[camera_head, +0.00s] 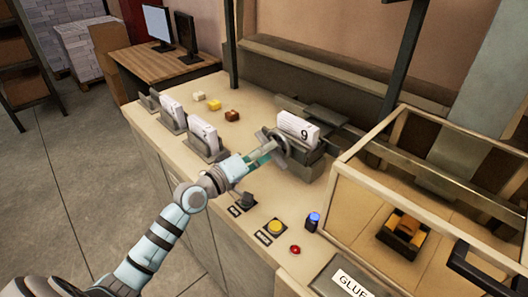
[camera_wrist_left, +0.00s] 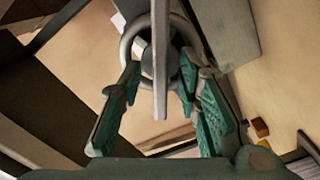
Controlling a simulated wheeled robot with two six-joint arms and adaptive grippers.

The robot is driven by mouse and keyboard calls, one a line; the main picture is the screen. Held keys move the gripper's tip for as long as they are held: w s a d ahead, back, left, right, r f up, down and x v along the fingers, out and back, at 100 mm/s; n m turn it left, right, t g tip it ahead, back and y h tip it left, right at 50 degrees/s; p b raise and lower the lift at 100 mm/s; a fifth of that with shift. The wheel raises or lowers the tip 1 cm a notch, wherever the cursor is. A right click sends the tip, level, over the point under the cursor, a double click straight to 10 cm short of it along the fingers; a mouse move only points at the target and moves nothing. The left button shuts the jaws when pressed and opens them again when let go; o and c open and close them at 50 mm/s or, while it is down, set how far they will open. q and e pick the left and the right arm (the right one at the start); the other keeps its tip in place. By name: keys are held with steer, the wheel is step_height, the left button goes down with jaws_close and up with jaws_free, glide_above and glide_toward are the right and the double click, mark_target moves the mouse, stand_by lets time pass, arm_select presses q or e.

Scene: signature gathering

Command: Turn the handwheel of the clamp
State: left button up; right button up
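The clamp (camera_head: 307,163) stands on the bench and holds a white paper block (camera_head: 298,131) marked 9. Its grey handwheel (camera_head: 273,147) faces my left gripper (camera_head: 260,156). In the left wrist view the handwheel (camera_wrist_left: 127,43) shows as a round ring with a straight bar (camera_wrist_left: 160,85) across its front. My left gripper (camera_wrist_left: 166,75) is open, one teal-padded finger on each side of the bar, with visible gaps to it. The fingertips are close to the ring; whether they touch it I cannot tell. My right gripper is not in view.
Two more paper blocks in holders (camera_head: 172,112) (camera_head: 203,136) stand to the left, with small coloured blocks (camera_head: 214,105) behind. A yellow button (camera_head: 275,228), red button (camera_head: 295,250) and blue-topped part (camera_head: 314,219) are in front. A framed clear enclosure (camera_head: 374,147) stands at right.

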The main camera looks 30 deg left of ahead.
arm_select(q)
jaws_close()
steer(key=shift+m+b, duration=0.65)
steer(key=shift+m, duration=0.45)
steer(key=shift+o, duration=0.8)
jaws_free()
